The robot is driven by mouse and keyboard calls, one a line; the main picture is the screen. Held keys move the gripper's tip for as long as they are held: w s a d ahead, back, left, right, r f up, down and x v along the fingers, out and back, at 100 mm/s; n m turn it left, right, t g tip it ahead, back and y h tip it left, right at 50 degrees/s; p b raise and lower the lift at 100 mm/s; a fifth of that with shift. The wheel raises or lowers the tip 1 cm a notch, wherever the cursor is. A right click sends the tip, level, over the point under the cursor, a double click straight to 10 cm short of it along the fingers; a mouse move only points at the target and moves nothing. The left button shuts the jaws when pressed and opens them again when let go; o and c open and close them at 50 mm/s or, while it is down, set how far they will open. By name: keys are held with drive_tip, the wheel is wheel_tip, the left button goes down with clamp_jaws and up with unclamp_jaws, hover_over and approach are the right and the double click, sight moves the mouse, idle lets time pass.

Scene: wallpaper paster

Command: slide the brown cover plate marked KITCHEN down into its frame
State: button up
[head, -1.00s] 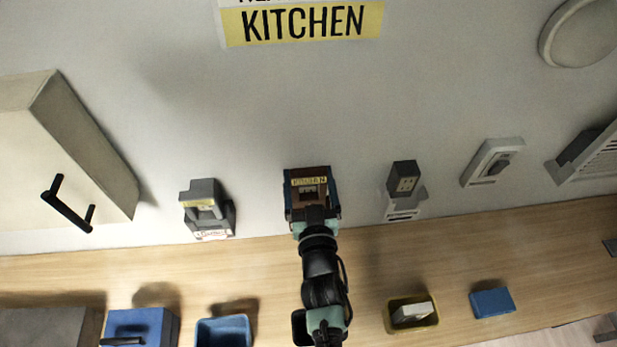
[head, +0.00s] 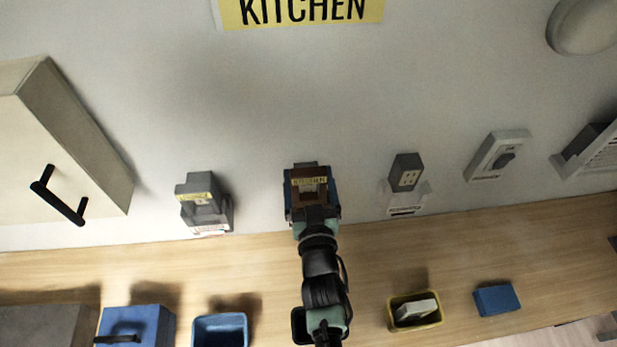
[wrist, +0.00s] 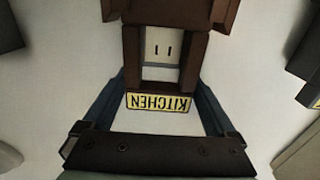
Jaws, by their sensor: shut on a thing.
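The brown cover plate (wrist: 152,87) has a yellow KITCHEN label, upside down in the wrist view. It also shows in the head view (head: 296,193), upright against the wall. My gripper (wrist: 163,75) is shut on the plate, with its blue fingers along both sides; it also shows in the head view (head: 313,206). A pale socket face (wrist: 164,47) with two slots shows through the plate's opening. A wider brown part, seemingly the frame (wrist: 171,10), lies at the top of the wrist view. Whether the plate's edge has entered it, I cannot tell.
A grey unit with a yellow label (head: 199,207) is on the wall to the left; a dark socket (head: 406,173) and a pale switch (head: 496,155) are to the right. Bins and a blue block (head: 496,299) stand on the wooden counter (head: 260,262) below.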

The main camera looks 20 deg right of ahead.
drive_tip(key=shift+f+b, duration=0.85)
drive_tip(key=shift+f, duration=0.15)
drive_tip(key=o, duration=1)
drive_tip(key=shift+s, duration=0.1)
drive_tip(key=b+v, duration=0.2)
drive_tip(key=v, duration=1)
drive_tip(key=shift+s+a+r+b, duration=0.1)
drive_tip(key=shift+s+r+b, duration=0.05)
drive_tip(key=shift+s+b, duration=0.2)
